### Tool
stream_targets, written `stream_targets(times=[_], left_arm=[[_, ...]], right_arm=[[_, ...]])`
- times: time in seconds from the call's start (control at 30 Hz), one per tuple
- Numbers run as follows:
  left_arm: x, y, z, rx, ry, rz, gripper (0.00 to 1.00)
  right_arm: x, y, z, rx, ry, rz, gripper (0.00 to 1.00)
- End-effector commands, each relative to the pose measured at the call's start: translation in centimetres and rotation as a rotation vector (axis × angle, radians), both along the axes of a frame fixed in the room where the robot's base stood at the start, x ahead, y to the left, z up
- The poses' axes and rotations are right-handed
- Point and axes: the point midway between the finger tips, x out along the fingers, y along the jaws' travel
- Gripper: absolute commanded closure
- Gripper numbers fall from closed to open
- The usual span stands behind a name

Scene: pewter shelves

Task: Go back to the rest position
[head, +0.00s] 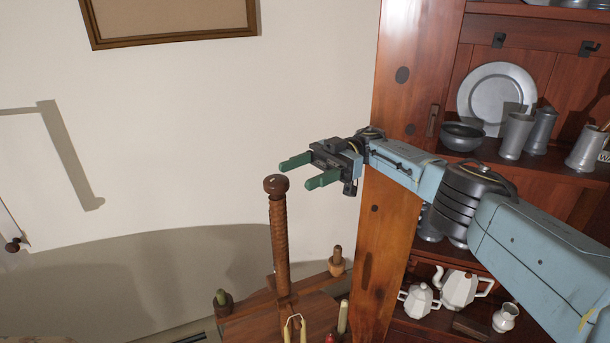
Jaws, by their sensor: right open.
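My right gripper (309,172) is in the head view, at the end of the blue arm that comes in from the right. Its two green fingers point left and stand apart, with nothing between them. It is in the air in front of the wooden cabinet's upright and above the wooden stand. My left gripper is not in view.
A turned wooden post (278,235) rises just below the right gripper. The wooden cabinet (395,200) on the right holds a pewter plate (496,92), a bowl (462,137), tankards and white teapots (458,289).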

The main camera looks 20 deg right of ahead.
Motion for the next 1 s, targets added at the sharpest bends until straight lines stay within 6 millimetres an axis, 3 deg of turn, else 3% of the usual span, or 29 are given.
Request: stream_targets(times=[0.57, 0.87, 1.0], left_arm=[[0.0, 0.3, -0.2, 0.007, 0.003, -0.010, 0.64], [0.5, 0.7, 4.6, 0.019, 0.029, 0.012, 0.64], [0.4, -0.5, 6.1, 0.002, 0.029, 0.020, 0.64]], right_arm=[[0.0, -0.1, -0.2, 0.000, 0.000, 0.000, 0.36], [0.0, -0.1, 5.1, 0.000, -0.001, 0.000, 0.36], [0.0, -0.1, 6.7, 0.000, 0.000, 0.000, 0.36]])
